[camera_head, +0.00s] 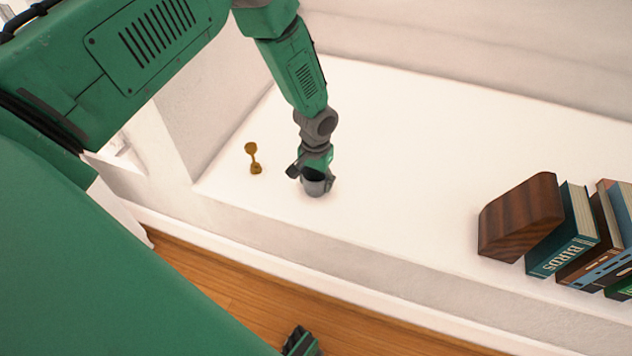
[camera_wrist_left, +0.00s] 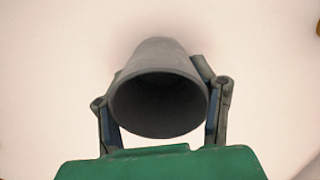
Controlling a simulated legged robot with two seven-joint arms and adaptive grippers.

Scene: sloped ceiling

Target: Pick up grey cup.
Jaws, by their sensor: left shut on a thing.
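The grey cup (camera_head: 318,187) is upright on the white ledge (camera_head: 420,150), or very close above it; I cannot tell which. My left gripper (camera_head: 310,172) comes down over it from above and is shut on it. In the left wrist view the cup (camera_wrist_left: 158,100) shows its dark open mouth toward the camera, with one finger of the left gripper (camera_wrist_left: 160,112) on each side of its wall. The cup looks empty, though its inside is dark. At the bottom edge of the head view a dark gripper part (camera_head: 302,341) shows, too cut off to read.
A small brown-gold object (camera_head: 254,160) stands on the ledge just left of the cup. A wooden bookend (camera_head: 520,217) and several books (camera_head: 562,232) stand at the right. The ledge between cup and books is clear. Its front edge drops to a wooden floor (camera_head: 230,285).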

